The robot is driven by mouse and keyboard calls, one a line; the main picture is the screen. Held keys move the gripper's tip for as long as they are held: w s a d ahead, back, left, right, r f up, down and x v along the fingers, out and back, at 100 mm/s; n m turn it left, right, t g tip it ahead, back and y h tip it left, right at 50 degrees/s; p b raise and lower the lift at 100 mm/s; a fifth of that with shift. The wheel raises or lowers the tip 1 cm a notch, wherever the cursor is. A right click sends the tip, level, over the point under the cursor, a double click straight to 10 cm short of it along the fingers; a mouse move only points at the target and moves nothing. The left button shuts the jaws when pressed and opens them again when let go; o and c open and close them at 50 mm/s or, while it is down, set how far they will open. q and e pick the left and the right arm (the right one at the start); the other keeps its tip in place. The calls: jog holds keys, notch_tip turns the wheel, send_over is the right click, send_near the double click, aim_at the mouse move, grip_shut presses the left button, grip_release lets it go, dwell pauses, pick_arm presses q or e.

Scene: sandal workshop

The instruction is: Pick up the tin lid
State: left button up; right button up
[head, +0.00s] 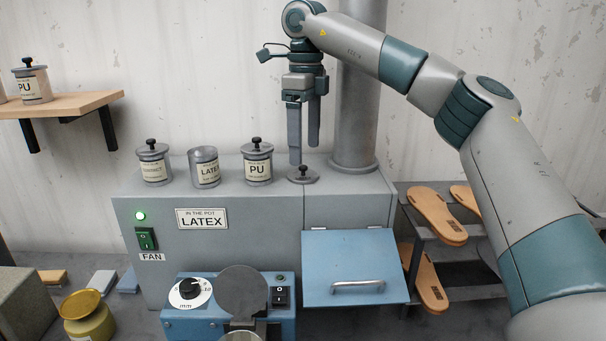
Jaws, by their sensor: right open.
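The tin lid (303,179), a flat grey disc with a dark knob, lies on top of the grey cabinet near its front edge. My right gripper (304,154) points down just above the lid, its two fingers apart and nothing between them. The fingertips look close to the knob, but I cannot tell whether they touch it. An open tin labelled LATEX (206,170) stands without a lid to the left on the cabinet top. My left gripper is not in view.
Lidded tins stand either side of the open one: a PU tin (258,166) and another tin (154,167). Below are a blue door (355,262) and a sandal rack (460,272). A wall shelf (75,104) is at left.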

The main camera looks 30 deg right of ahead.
aim_at(303, 166)
jog(key=shift+w+f+p, duration=0.1)
jog(key=shift+f+p, duration=0.4)
jog(key=shift+f, duration=0.05)
notch_tip(303, 166, down, 3)
jog(key=shift+w+f+p, duration=0.1)
jog(key=shift+w+p, duration=0.05)
jog(key=shift+p, duration=0.55)
jog(key=shift+f, duration=0.35)
jog(key=shift+a, duration=0.1)
jog(key=c, duration=1.1)
